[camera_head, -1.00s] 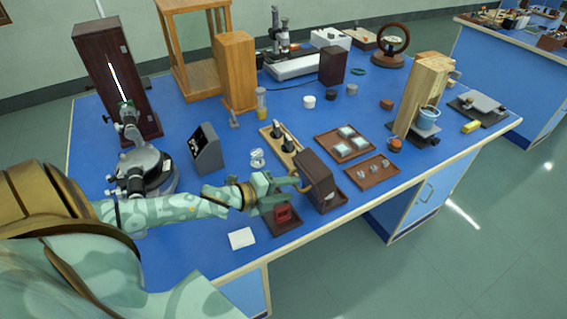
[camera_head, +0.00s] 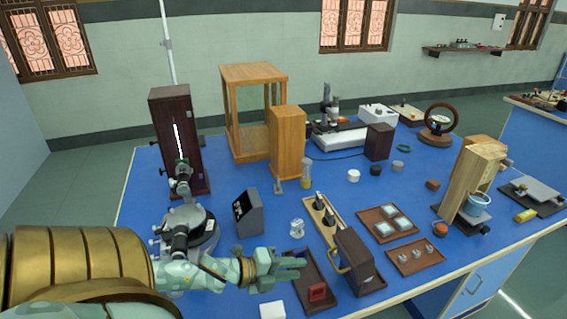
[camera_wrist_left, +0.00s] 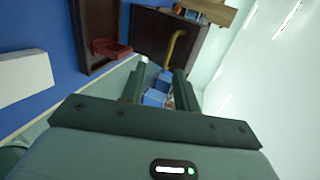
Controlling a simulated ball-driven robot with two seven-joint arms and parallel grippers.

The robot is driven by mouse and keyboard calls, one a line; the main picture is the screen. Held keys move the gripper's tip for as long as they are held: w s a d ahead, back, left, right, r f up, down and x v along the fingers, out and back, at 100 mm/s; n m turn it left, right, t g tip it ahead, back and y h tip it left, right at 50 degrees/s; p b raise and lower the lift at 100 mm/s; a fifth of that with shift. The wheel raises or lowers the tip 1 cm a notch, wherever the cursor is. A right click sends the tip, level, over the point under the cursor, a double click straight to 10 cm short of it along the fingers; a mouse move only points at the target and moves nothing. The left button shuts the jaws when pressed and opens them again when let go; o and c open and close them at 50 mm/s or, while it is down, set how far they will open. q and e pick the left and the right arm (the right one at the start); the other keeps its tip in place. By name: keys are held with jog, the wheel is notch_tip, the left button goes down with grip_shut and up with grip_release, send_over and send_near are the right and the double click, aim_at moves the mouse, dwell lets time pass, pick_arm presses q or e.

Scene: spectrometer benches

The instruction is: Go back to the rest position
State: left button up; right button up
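My left gripper (camera_head: 300,268) reaches in from the left, low over the front of the blue bench. In the left wrist view its two fingers (camera_wrist_left: 160,85) stand apart with nothing held between them. A dark wooden box (camera_head: 358,260) with a curved brass handle (camera_head: 338,262) stands just right of the fingertips, apart from them. The box (camera_wrist_left: 168,35) and its handle (camera_wrist_left: 175,48) also show beyond the fingers in the left wrist view. My right gripper is not in view.
A dark tray (camera_head: 306,269) with a red block (camera_head: 317,292) lies by the gripper. A white pad (camera_head: 272,310) is at the front edge. A round instrument (camera_head: 188,228) and a grey slanted box (camera_head: 248,212) stand close to my left arm.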

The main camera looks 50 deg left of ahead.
pick_arm(q)
jog(key=shift+v, duration=1.25)
